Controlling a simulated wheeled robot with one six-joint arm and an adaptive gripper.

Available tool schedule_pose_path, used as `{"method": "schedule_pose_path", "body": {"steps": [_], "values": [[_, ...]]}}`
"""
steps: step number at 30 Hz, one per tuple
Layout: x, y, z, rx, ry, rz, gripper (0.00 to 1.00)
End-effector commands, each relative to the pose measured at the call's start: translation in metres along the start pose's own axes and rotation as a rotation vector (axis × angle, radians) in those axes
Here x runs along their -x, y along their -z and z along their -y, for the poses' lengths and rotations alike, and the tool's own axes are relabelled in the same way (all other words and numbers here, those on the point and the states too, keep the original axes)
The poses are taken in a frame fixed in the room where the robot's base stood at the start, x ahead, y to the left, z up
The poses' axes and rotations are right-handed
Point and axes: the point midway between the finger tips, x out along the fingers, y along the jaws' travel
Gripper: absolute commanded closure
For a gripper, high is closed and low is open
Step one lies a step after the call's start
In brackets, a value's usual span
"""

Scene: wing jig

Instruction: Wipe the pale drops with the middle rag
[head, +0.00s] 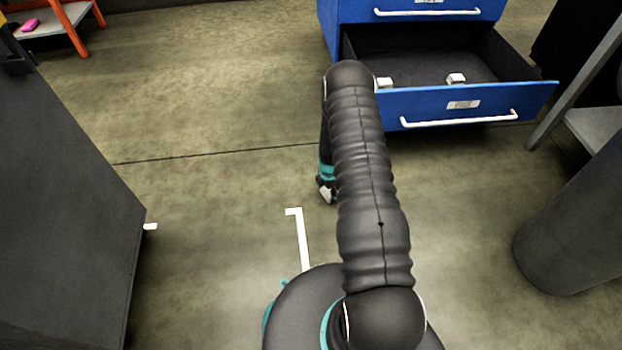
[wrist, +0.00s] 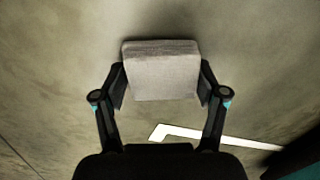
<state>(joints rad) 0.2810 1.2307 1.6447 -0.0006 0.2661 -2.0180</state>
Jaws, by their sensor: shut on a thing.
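My gripper (wrist: 161,82) is shut on a pale grey, block-shaped folded rag (wrist: 162,72), with one finger pressed to each side of it. In the head view my gripper (head: 327,188) hangs low over the floor, left of the open drawer and partly hidden by my arm. The rag shows there only as a small pale patch. Whether it is the middle rag cannot be told from these frames. I cannot make out any pale drops in either view.
An open blue drawer (head: 540,92) holds two small pale items, one (head: 384,83) partly behind my arm, the other (head: 456,79) farther right. A dark cabinet (head: 60,200) stands left, a dark cylinder (head: 575,235) right. A white line (head: 302,240) marks the open floor.

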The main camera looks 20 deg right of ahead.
Motion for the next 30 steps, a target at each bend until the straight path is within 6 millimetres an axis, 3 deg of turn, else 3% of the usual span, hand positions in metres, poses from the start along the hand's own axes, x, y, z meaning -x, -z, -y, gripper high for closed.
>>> {"method": "schedule_pose_path", "body": {"steps": [2, 15, 22, 30], "values": [[0.025, 0.0, -0.001, 0.002, -0.003, 0.002, 0.84], [0.064, 0.005, -0.002, 0.008, -0.001, 0.0, 0.84], [0.079, 0.006, -0.002, 0.01, 0.001, 0.0, 0.84], [0.083, 0.007, -0.002, 0.011, 0.0, 0.0, 0.84]]}}
